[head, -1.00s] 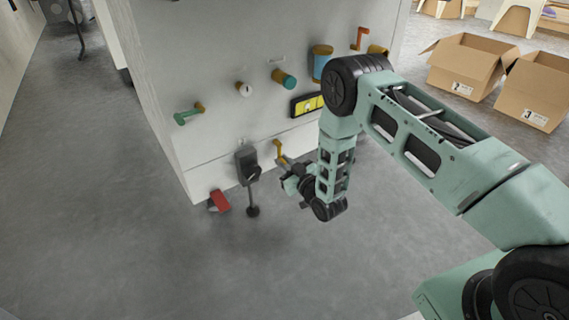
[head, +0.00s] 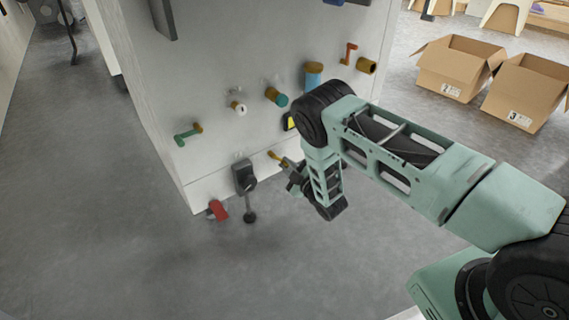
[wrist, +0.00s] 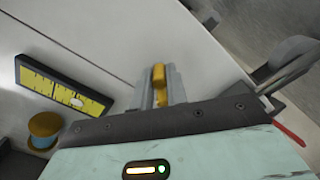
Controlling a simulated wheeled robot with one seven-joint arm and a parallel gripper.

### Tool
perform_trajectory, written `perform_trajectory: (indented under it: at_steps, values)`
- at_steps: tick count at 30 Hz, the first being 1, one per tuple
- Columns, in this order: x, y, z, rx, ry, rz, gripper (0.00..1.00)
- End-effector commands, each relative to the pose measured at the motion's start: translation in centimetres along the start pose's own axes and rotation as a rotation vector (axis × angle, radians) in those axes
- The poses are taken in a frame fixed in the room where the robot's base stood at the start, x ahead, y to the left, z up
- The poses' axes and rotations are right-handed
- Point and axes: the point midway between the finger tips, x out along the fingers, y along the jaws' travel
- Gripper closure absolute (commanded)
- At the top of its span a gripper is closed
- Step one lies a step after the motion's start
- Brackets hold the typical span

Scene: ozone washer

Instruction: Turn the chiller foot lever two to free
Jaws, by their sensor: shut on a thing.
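A small yellow-orange lever (head: 273,155) sits low on the white machine's front, right of the black lever; it looks like the task's foot lever, though I see no label. In the wrist view the lever's yellow grip (wrist: 159,80) stands between the two grey fingers. My gripper (head: 282,162) is at the lever, shut on it, close to the panel. The fingers (wrist: 160,85) lie along both sides of the grip. The lever's lower part and pivot are partly hidden by my gripper.
A black lever (head: 245,178) hangs left of my gripper, with a red foot part (head: 218,210) farther left. A teal handle (head: 188,135) and several knobs project above. A yellow gauge strip (wrist: 65,92) is nearby. Cardboard boxes (head: 535,95) stand at right; floor in front is clear.

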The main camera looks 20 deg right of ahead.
Motion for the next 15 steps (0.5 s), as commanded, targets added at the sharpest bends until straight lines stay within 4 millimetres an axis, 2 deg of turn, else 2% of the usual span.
perform_trajectory:
  at_steps: [15]
  values:
    - [-0.2,2.7,-0.3,-0.488,-0.002,-0.005,1.0]
